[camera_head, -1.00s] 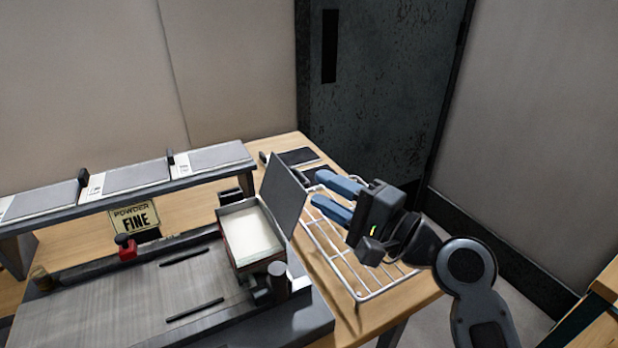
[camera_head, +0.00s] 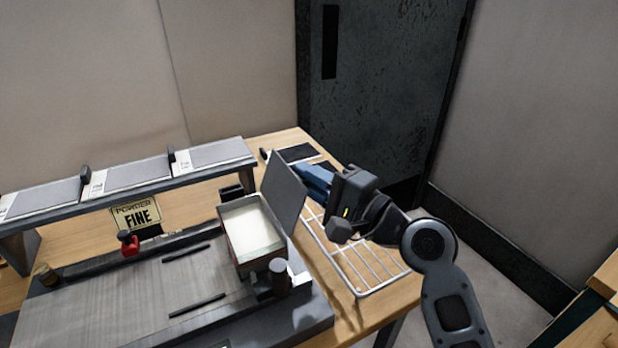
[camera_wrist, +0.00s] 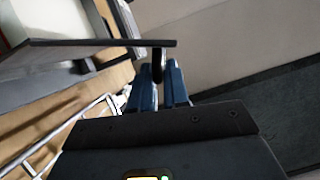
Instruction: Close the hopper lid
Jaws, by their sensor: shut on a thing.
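The hopper (camera_head: 254,235) is an open-topped box with pale powder in it, on the grey machine. Its grey hopper lid (camera_head: 284,192) stands raised at the box's right side, tilted back. My gripper (camera_head: 312,179) is just right of and behind the lid, and the lid hides its fingertips in the head view. In the wrist view, the blue fingers of my gripper (camera_wrist: 160,82) are on either side of a small dark handle (camera_wrist: 158,62) at the end of the lid (camera_wrist: 90,43), shut on it.
A white wire rack (camera_head: 362,270) lies on the wooden table below and right of my gripper. A short grey post (camera_head: 279,275) stands in front of the hopper. A raised shelf (camera_head: 130,178) with grey panels runs behind the machine.

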